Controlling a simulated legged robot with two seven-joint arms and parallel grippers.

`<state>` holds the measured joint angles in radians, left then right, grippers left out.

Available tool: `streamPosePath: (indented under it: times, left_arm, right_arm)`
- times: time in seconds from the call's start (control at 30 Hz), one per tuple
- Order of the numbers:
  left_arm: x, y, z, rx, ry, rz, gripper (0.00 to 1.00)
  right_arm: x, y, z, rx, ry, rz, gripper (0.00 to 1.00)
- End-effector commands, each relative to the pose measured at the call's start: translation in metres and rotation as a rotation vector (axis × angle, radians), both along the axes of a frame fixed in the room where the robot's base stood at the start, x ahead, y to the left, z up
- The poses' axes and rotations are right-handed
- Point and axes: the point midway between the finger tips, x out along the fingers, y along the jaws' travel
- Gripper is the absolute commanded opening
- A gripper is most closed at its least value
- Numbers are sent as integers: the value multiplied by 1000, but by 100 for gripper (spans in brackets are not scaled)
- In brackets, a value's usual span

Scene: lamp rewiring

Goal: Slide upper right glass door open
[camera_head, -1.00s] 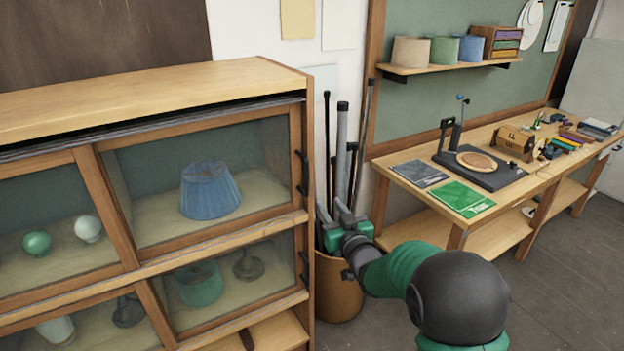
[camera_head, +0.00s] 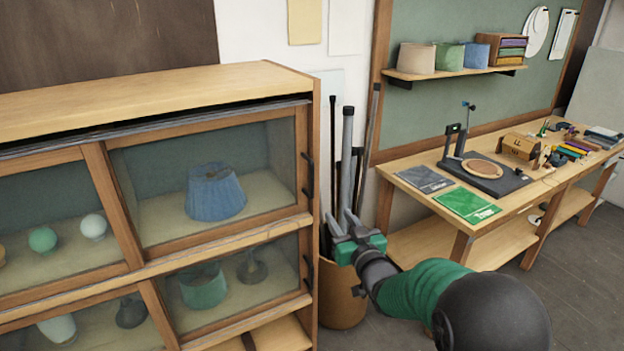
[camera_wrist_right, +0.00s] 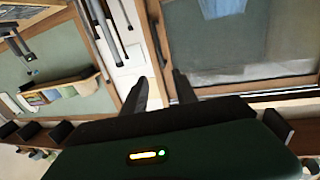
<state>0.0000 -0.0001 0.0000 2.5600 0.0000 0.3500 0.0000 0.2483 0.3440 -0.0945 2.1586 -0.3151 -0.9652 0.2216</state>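The upper right glass door (camera_head: 275,145) of the cabinet has a wooden frame and a dark upright handle (camera_head: 307,175) at its right edge. It is shut, and a blue lampshade (camera_head: 215,192) shows behind its glass. My right gripper (camera_head: 345,220) is to the right of the cabinet, lower than the handle and apart from it in the picture. In the right wrist view, the two fingers (camera_wrist_right: 160,90) stand apart with nothing between them, and the door glass (camera_wrist_right: 245,35) is just beyond, at the right. My left gripper is not in view.
A brown bin (camera_head: 340,295) holding long tubes (camera_head: 347,150) stands beside the cabinet, behind my right gripper. A workbench (camera_head: 515,205) with tools and booklets is at the right. The lower right glass door (camera_head: 230,285) is below.

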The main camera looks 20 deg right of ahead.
Motion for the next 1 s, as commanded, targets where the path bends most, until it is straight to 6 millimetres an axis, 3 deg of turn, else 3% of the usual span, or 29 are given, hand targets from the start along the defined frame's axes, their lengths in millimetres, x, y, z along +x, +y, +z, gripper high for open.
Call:
streamPosePath:
  times: [0.2,0.4,0.6,1.0]
  left_arm:
    - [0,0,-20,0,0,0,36]
    - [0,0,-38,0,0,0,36]
    - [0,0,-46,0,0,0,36]
    - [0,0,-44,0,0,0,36]
  right_arm:
    - [-66,3,-4,0,-3,-4,34]
    - [-113,6,-8,1,-3,-2,34]
    - [-129,8,-5,2,1,-1,34]
    - [-129,8,-4,2,3,-1,34]
